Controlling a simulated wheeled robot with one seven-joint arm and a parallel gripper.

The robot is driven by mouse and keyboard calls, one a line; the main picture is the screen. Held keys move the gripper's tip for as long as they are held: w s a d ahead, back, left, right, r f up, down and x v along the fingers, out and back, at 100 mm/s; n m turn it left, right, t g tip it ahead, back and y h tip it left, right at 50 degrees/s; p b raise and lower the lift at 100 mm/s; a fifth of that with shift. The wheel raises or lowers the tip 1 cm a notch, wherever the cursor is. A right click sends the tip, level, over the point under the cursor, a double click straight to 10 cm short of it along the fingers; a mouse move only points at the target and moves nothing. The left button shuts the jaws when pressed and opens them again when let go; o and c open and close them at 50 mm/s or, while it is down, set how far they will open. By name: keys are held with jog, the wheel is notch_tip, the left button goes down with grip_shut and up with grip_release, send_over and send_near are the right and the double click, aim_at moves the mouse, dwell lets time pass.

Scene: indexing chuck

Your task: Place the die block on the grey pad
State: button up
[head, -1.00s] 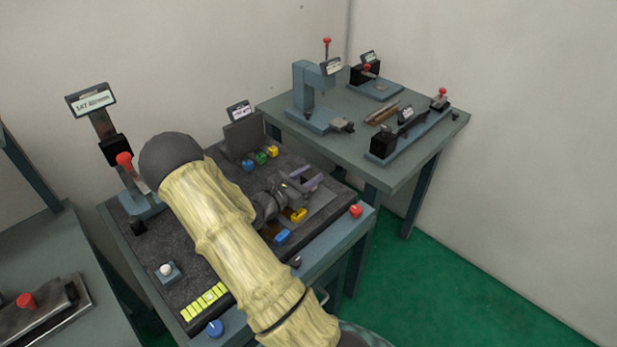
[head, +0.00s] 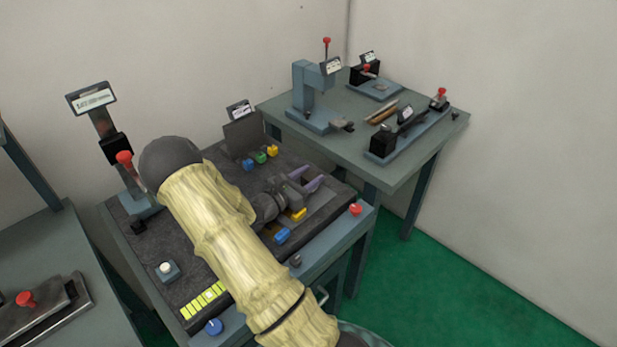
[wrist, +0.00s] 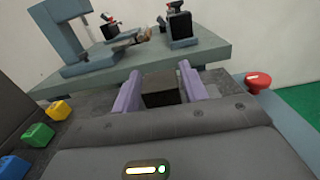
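My gripper (head: 307,179) has two purple fingers and is over the right part of the dark bench top. In the wrist view the fingers (wrist: 160,80) stand on either side of a dark block, the die block (wrist: 161,90), with no clear gap, so it appears gripped. In the head view the block is hard to make out between the fingers. A flat grey area beside and below the gripper may be the grey pad; my arm and gripper hide part of it and I cannot be sure.
Blue, green and yellow blocks (head: 261,157) stand at the back of the bench (head: 215,265). A blue (head: 282,235) and a yellow block (head: 299,214) are near the front edge. A red button (head: 355,209) is at the right corner. Another table (head: 350,105) with fixtures stands behind.

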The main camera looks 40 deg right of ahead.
jog(key=shift+o, duration=1.1)
jog(key=shift+s+a+f, duration=0.15)
jog(key=shift+s+f, duration=0.1)
jog(key=shift+f, duration=0.55)
jog(key=shift+w+r+p, duration=0.1)
jog(key=shift+r+p, duration=0.25)
jog(key=shift+r, duration=0.2)
jog(key=shift+w+a, duration=0.1)
jog(key=shift+a, duration=0.1)
jog(key=a, duration=0.3)
jog(key=a+b, duration=0.1)
jog(key=a, duration=0.7)
jog(key=shift+s+a+r, duration=0.2)
jog(key=shift+s+r, duration=0.15)
